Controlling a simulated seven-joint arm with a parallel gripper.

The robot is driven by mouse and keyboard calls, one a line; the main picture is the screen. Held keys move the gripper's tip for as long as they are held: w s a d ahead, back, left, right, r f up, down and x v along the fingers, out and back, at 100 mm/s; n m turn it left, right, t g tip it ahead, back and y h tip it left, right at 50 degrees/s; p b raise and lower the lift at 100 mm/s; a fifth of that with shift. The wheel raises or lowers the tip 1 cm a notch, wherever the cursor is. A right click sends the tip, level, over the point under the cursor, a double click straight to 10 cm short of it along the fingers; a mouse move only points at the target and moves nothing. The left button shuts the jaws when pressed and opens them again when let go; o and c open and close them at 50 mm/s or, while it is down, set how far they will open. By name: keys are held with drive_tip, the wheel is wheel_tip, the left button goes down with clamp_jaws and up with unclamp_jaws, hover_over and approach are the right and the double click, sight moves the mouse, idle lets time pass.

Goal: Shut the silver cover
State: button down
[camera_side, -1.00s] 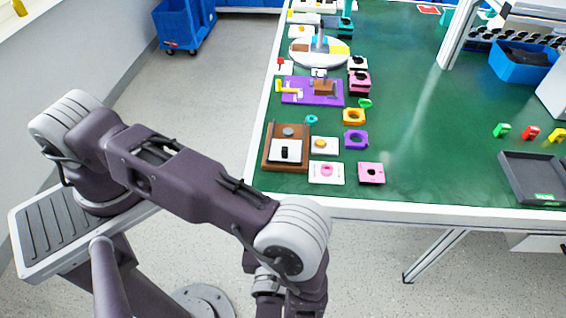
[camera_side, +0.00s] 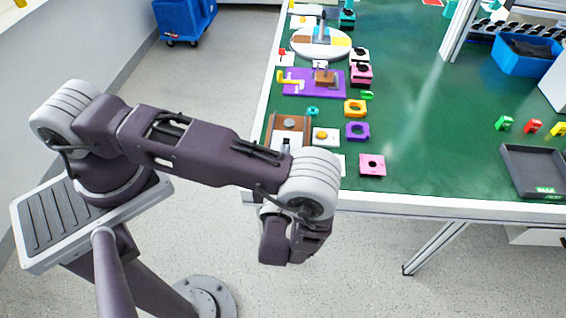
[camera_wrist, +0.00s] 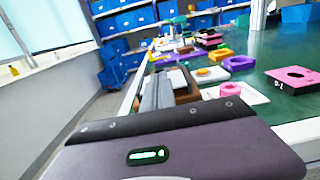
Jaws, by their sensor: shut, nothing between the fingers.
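The brown wooden box (camera_side: 276,136) with the rotary switch stands near the table's front left corner. In the side view my arm covers its near part. In the wrist view the box (camera_wrist: 186,84) is partly hidden behind my gripper (camera_wrist: 160,76), whose grey fingers are together with nothing between them. The fingers point toward the box; I cannot tell the gap between them. I cannot clearly pick out the silver cover in either view.
Beside the box lie a white plate with a yellow button (camera_side: 322,136), a purple block (camera_side: 357,131) and a pink block (camera_side: 372,166). A purple base (camera_side: 316,84) with a yellow handle lies behind. The table's middle is clear. A dark tray (camera_side: 534,172) is at the right.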

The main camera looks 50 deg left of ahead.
sight(287, 135)
drive_tip(key=x, duration=0.8)
drive_tip(key=shift+w+a, duration=0.15)
drive_tip(key=shift+a, duration=0.05)
